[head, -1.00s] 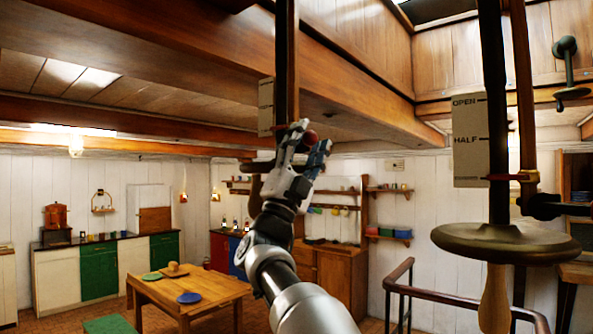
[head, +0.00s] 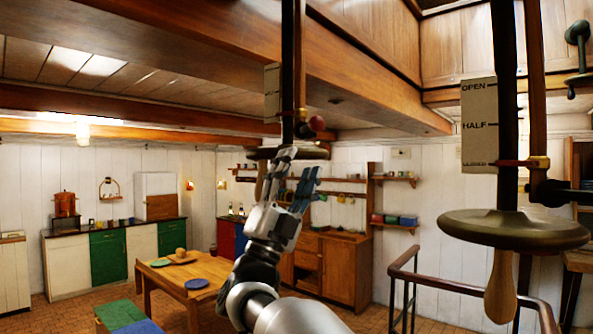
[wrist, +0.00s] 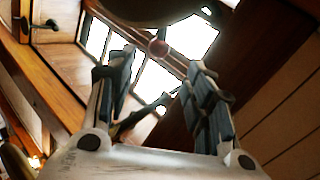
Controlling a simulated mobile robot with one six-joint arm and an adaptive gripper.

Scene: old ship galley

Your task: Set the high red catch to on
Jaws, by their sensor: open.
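A red ball knob (head: 317,123), which looks like the red catch, sits at the side of a dark vertical post just above a round disc (head: 262,153). My gripper (head: 293,165) is below the knob in the head view, fingers pointing up, open and empty. It also shows in the wrist view (wrist: 160,75) with its fingers apart. No contact with the knob is visible. I cannot read any on or off mark by the knob.
A pale plate (head: 272,92) hangs beside the knob's post. At right, a scale plate (head: 478,125) reads OPEN and HALF, near a large bronze disc (head: 515,230) with a wooden handle. Ceiling beams (head: 380,70) run overhead. A table (head: 195,273) stands below left.

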